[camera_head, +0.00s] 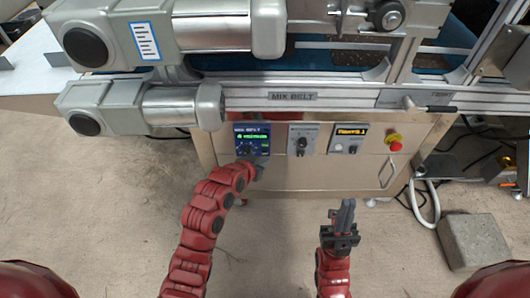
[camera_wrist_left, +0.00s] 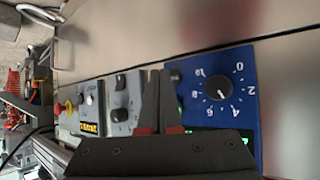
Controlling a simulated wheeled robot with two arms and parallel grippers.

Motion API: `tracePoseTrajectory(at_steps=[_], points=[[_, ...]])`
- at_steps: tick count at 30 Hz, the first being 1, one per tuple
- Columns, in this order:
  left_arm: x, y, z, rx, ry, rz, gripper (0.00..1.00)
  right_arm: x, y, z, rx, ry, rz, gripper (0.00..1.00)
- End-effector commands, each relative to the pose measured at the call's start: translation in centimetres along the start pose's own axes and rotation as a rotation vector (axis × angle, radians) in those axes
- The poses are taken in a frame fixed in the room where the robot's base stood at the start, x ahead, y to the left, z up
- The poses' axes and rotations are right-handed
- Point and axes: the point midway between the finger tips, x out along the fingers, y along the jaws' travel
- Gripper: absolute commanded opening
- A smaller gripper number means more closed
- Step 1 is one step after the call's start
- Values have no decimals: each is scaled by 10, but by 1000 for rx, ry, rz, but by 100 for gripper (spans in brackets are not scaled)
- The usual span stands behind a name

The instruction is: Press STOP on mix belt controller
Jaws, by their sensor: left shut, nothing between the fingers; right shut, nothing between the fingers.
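The mix belt controller (camera_head: 252,139) is a blue panel with a lit green display on the front of the metal cabinet. In the left wrist view its blue face (camera_wrist_left: 244,118) shows a black dial with white numbers. A small dark round button (camera_wrist_left: 176,76) sits at the panel's edge beside my fingertips; its label cannot be read. My left gripper (camera_head: 259,168) is shut and empty, just below the controller; its fingers (camera_wrist_left: 159,78) hide part of the panel. Whether they touch it cannot be told. My right gripper (camera_head: 344,214) is shut and empty, lower right, away from the cabinet.
Right of the controller are a grey knob panel (camera_head: 302,139), a panel with an orange display (camera_head: 347,139) and a red emergency button (camera_head: 395,144). Large grey motors (camera_head: 150,107) overhang at upper left. A concrete block (camera_head: 472,240) lies at right. Floor before the cabinet is mostly clear.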

Motion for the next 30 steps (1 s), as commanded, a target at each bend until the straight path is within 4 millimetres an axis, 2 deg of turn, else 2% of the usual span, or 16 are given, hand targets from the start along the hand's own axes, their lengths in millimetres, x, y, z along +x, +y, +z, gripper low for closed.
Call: tracePoseTrajectory(at_steps=[14,30], points=[[-5,4,3,0,-1,0,0,4,0,-1,0,0,0,0],[-37,27,26,0,0,0,0,20,1,-3,0,0,0,0]])
